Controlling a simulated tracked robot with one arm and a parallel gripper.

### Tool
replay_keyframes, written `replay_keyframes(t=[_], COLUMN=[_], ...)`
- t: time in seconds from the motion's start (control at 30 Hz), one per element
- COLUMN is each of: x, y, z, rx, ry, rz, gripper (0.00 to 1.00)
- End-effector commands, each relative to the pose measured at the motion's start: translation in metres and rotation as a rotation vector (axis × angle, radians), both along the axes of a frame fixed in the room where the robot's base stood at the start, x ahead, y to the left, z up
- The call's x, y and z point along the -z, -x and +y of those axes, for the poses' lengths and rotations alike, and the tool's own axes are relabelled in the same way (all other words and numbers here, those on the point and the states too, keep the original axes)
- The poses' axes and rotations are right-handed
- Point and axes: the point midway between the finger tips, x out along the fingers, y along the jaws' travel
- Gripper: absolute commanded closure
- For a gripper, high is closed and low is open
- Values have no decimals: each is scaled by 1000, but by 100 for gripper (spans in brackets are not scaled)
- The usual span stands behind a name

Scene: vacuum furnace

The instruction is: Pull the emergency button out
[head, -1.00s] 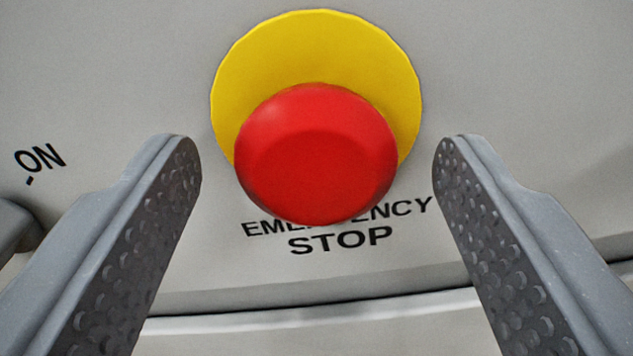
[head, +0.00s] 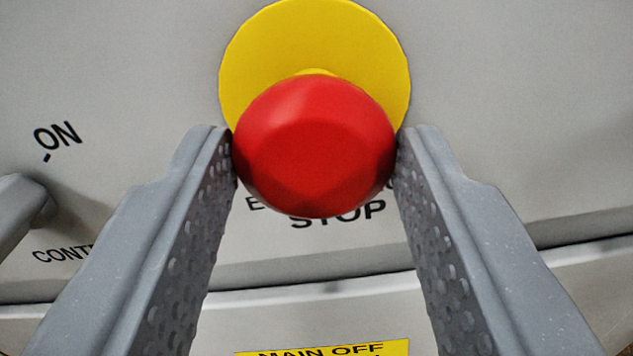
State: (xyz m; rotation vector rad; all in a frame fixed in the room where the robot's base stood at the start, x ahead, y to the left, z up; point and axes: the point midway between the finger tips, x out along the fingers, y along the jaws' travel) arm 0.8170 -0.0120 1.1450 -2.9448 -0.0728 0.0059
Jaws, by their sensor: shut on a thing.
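The emergency button (head: 315,145) is a red mushroom head in front of a round yellow disc (head: 310,40) on a light grey panel. A short piece of yellow stem shows between the head and the disc. My gripper (head: 315,150) is shut on the red head, with one finger against its left side and one against its right. The label under the button is partly hidden by the head and fingers; "STOP" (head: 337,214) shows in part.
A grey knob or handle (head: 20,210) sits at the left edge, under the "ON" mark (head: 57,136). A yellow "MAIN OFF" label (head: 322,349) is at the bottom, below the panel's lower edge. The panel to the right of the button is clear.

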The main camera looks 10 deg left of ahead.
Motion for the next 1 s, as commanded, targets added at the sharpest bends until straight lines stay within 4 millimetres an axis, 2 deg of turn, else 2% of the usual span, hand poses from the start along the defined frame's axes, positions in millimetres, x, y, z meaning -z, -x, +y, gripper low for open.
replay_keyframes(t=[0.03,0.07,0.13,0.57,1.0], x=[2,2,2,2,2], y=[0,0,0,5,53], z=[0,0,0,0,-3], rx=[-1,-1,-1,-2,-1], ry=[-1,-1,-1,-1,-2], rz=[4,5,5,4,4], gripper=[100,57,38,37,37])
